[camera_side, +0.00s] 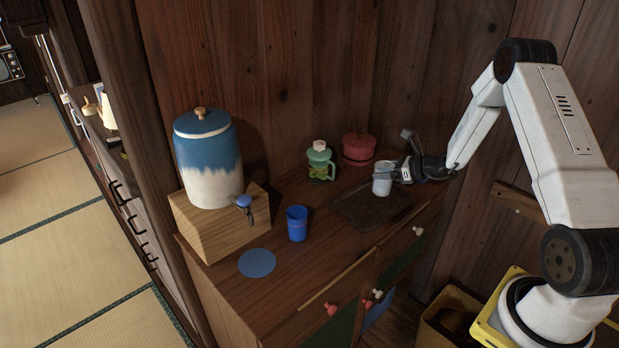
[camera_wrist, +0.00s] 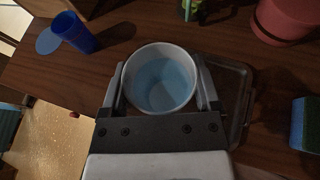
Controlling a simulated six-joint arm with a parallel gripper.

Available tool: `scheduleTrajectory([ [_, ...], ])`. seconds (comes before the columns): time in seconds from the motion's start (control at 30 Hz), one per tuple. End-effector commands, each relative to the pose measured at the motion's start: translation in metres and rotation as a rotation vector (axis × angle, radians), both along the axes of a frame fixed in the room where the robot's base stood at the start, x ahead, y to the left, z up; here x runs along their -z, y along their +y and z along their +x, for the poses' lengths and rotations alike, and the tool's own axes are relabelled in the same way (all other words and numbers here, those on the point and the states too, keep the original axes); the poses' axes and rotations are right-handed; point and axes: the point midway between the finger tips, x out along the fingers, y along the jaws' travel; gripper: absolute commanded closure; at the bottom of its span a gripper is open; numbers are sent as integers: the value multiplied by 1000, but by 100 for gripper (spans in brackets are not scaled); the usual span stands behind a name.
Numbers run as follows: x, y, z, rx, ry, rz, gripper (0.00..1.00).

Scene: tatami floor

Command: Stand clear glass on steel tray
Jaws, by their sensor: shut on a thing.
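A pale, whitish clear glass (camera_side: 382,182) is upright between the fingers of my gripper (camera_side: 398,173). In the wrist view the glass (camera_wrist: 160,78) shows its round open mouth and a light blue inside, with a finger of my gripper (camera_wrist: 160,90) on each side. The dark steel tray (camera_side: 362,212) lies flat on the cabinet top. The glass is at the tray's back edge in the side view. In the wrist view the tray's rim (camera_wrist: 246,85) shows to the right of the glass. I cannot tell whether the glass touches the tray.
A blue cup (camera_side: 297,224) stands left of the tray, near a round blue coaster (camera_side: 257,263). A blue-and-white dispenser (camera_side: 207,160) sits on a wooden block (camera_side: 222,220). A green jar (camera_side: 320,162) and a red pot (camera_side: 358,149) stand behind. A blue-green block (camera_wrist: 305,125) is at right.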

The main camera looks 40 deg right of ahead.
Motion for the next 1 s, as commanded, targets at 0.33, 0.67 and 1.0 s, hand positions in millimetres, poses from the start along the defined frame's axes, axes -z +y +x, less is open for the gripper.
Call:
scheduleTrajectory([
  [0.33, 35, -11, 27, 0, -1, 0, 85],
  [0.67, 42, -13, 33, 1, -1, -1, 85],
  [1.0, 63, -15, 37, 1, 1, 2, 85],
])
